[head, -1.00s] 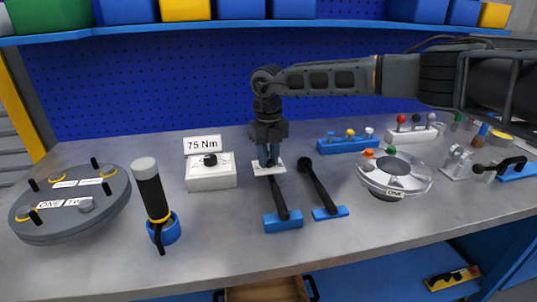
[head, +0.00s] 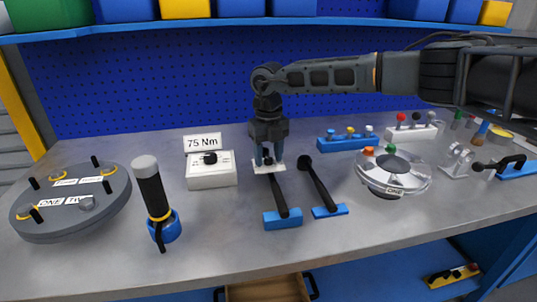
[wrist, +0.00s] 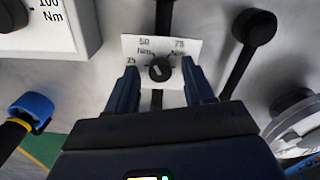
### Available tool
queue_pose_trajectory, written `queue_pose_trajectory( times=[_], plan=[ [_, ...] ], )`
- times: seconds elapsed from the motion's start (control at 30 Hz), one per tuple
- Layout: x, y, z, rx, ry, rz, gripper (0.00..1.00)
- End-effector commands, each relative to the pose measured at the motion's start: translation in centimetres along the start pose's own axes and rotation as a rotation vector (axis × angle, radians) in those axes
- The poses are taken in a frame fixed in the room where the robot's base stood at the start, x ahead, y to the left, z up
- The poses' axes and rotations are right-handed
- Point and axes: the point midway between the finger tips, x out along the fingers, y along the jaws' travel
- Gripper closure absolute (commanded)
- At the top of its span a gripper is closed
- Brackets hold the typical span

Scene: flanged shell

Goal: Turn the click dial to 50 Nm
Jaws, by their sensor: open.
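A small black dial (wrist: 160,69) with a white mark sits on a white card (wrist: 190,50) printed 25, 50 and 75 Nm. The white mark looks to point upward, between the 50 and the 75; I cannot read it exactly. The card lies at the head of a black-handled tool (head: 279,197) with a blue foot. My gripper (head: 267,164) points down over the card. In the wrist view its open fingers (wrist: 160,78) stand on either side of the dial, apparently apart from it.
A white box (head: 211,174) with a black knob and a "75 Nm" sign stands to the left. Another black lever (head: 320,185) with a blue foot lies close on the right. A clear round housing (head: 395,178) stands further right.

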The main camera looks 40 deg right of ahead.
Motion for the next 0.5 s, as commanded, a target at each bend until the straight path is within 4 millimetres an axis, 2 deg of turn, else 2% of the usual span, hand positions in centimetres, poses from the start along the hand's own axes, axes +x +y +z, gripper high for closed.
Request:
queue_pose_trajectory(
  times=[0.27,0.5],
  plan=[
    [-0.7,0.0,0.0,-0.001,-0.001,-0.001,0.48],
    [-4.5,0.0,0.1,-0.001,-0.002,-0.001,0.48]
  ],
)
